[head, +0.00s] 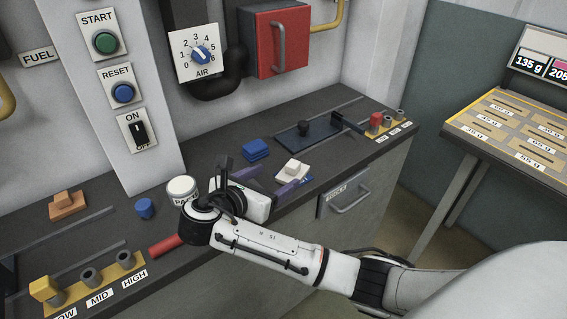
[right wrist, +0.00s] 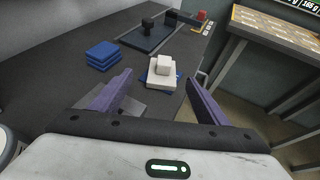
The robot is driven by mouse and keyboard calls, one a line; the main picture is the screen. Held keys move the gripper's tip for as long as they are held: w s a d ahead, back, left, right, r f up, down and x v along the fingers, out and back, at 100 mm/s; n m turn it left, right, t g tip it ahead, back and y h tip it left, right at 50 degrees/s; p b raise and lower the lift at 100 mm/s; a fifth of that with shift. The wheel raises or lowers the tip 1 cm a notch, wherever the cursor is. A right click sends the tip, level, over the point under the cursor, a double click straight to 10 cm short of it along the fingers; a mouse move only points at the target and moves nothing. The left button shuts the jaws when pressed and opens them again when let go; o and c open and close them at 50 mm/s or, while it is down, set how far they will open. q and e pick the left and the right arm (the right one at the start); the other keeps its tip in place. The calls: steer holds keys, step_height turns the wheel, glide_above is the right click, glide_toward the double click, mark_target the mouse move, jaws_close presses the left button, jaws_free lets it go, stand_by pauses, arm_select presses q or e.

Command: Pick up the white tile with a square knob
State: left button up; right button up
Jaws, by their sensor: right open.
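The white tile with a square knob (head: 293,169) lies on the dark bench top, to the right of my right gripper in the head view. In the right wrist view the white tile (right wrist: 162,72) sits ahead, beyond the fingertips, with its knob up. Blue shows at its edges, on or under which it rests; I cannot tell which. My right gripper (head: 266,180) is open and empty, its purple fingers pointing toward the tile. In the right wrist view the gripper (right wrist: 160,85) has its fingers spread to either side of the tile, apart from it. My left gripper is not in view.
A blue stack (head: 256,149) lies behind the tile. A dark slide plate with a black knob (head: 304,128) is farther back. A white jar (head: 182,187), a blue cylinder (head: 145,208) and an orange tile with a knob (head: 67,206) stand to the left. A drawer (head: 345,195) is in the bench front.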

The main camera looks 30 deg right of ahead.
mark_target(290, 168)
steer(key=x, duration=0.3)
steer(key=shift+s+d, duration=0.3)
steer(key=x, duration=0.5)
steer(key=shift+w+d, duration=0.2)
steer(key=shift+d, duration=0.15)
steer(key=shift+r, duration=0.15)
steer(key=c, duration=1.3)
